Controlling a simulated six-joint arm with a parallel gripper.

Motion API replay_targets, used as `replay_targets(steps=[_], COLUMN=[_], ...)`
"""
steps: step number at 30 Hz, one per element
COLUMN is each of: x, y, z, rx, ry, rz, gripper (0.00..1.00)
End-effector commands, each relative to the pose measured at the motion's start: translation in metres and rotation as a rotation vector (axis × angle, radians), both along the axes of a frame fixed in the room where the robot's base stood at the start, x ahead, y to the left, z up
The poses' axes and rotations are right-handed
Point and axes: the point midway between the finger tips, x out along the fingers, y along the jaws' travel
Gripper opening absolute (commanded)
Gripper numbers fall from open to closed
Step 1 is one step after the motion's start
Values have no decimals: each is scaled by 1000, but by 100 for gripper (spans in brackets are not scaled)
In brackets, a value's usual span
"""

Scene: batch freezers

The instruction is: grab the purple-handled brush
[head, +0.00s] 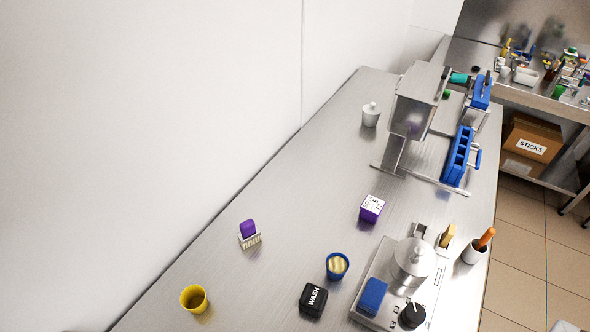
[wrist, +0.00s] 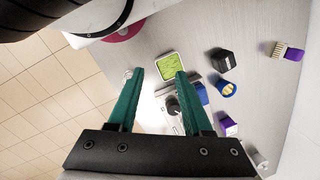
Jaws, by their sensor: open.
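The purple-handled brush (head: 248,228) stands on the steel counter in the head view, with its purple handle up and its pale bristles down. It also shows near the right edge of the wrist view (wrist: 292,54), with bristles to the left of the handle. My gripper (wrist: 160,74) is open, with two green fingers and nothing between them that it holds. The brush lies well to the right of the fingers in the wrist view, apart from them. My gripper does not show in the head view.
A yellow cup (head: 194,298), a blue cup (head: 337,266), a black WASH block (head: 313,299) and a purple-white box (head: 372,208) stand around the brush with gaps. A steel hotplate unit (head: 372,268) and a blue-racked machine (head: 415,100) stand farther right. A wall runs behind the counter.

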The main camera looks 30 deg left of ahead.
Motion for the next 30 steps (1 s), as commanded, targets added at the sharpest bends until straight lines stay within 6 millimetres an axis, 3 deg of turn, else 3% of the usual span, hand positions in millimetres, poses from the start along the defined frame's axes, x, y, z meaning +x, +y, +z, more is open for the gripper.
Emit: replay_targets(steps=[9, 11, 15, 23, 26, 30], x=[0, 0, 0, 0, 1, 1], y=[0, 0, 0, 0, 0, 0], z=[0, 0, 0, 0, 11, 53], rx=[0, 0, 0, 0, 1, 0], ry=[0, 0, 0, 0, -3, -8], rz=[0, 0, 0, 0, 0, 0], gripper=[50, 57, 82, 82, 82, 82])
